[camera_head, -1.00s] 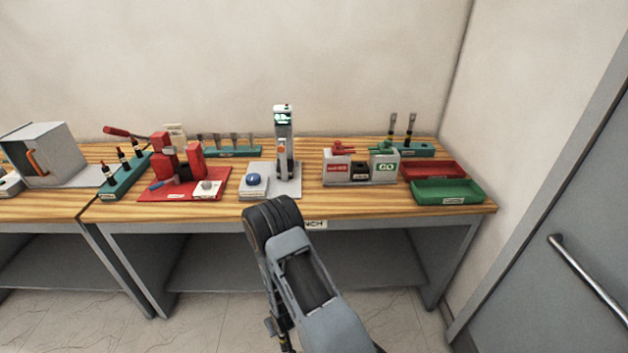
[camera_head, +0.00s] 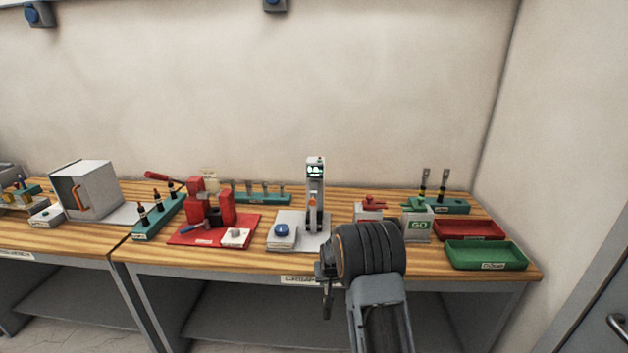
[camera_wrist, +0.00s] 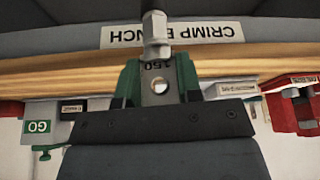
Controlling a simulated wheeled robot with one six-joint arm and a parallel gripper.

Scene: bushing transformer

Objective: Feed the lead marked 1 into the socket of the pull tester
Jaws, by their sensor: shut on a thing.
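The pull tester (camera_head: 315,185) is a grey upright column with a lit display, on a pale base with a blue button, near the middle of the bench. Its socket is too small to make out. My gripper (camera_head: 326,292) is in front of the bench edge, below and slightly right of the tester, apart from it. In the wrist view, my gripper's green fingers (camera_wrist: 158,90) are shut on a metal lug (camera_wrist: 157,72) stamped 150, with a round hole and a hexagonal barrel. Its cable and any mark 1 are not visible.
A red press (camera_head: 210,210) stands left of the tester. A GO gauge (camera_head: 417,224), a red tray (camera_head: 470,230) and a green tray (camera_head: 487,255) are to the right. A teal rack (camera_head: 450,207) holds two upright pieces behind.

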